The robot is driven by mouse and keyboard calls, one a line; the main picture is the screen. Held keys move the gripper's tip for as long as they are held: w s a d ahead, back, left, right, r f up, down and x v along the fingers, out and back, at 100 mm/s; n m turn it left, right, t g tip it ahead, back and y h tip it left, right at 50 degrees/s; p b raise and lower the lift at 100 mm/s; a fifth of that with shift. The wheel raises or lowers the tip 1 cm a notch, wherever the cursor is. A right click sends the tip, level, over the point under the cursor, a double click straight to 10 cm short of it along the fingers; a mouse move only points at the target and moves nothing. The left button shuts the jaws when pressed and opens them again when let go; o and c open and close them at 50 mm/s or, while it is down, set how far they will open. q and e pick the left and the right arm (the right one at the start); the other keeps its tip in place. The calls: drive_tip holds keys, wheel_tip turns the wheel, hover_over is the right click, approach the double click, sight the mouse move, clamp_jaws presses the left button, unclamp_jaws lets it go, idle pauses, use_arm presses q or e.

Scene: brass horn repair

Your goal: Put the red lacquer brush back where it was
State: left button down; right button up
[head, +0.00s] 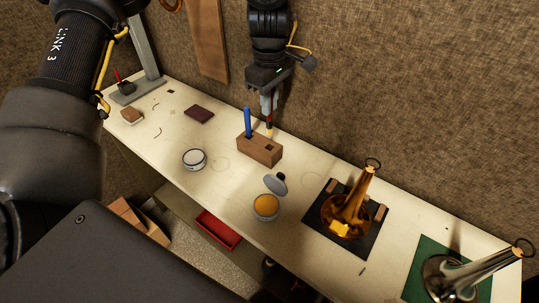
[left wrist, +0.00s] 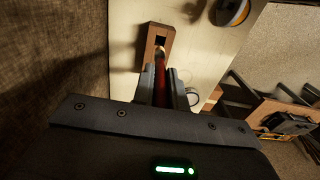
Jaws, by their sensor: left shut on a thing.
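My left gripper (head: 268,103) is above the back of the bench and shut on the red lacquer brush (left wrist: 160,90), which points bristles down. In the head view the brush's pale tip (head: 269,131) shows below the fingers, by the back edge of the wooden block (head: 262,155). The block also shows in the left wrist view (left wrist: 150,63), with the tip close to a square hole. A blue-handled brush (head: 247,121) stands in the block's left hole. Another hole, to its right, looks empty. I cannot tell the tip's exact height. My right gripper is out of view.
In front are a silver tin (head: 194,160), an open tin of yellow paste (head: 266,207) and its lid (head: 276,184). A brass horn bell (head: 345,208) stands to the right on a black mat (head: 321,239). A dark red pad (head: 199,114) lies left. Bare bench surrounds the block.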

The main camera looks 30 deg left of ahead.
sight(270, 134)
use_arm(q)
wheel_tip(270, 134, down, 5)
drive_tip(key=shift+f+p, duration=1)
drive_tip(key=shift+f, duration=1.3)
drive_tip(key=shift+f, duration=0.2)
drive_tip(key=c, duration=1.4)
unclamp_jaws()
drive_tip(key=shift+r, duration=0.1)
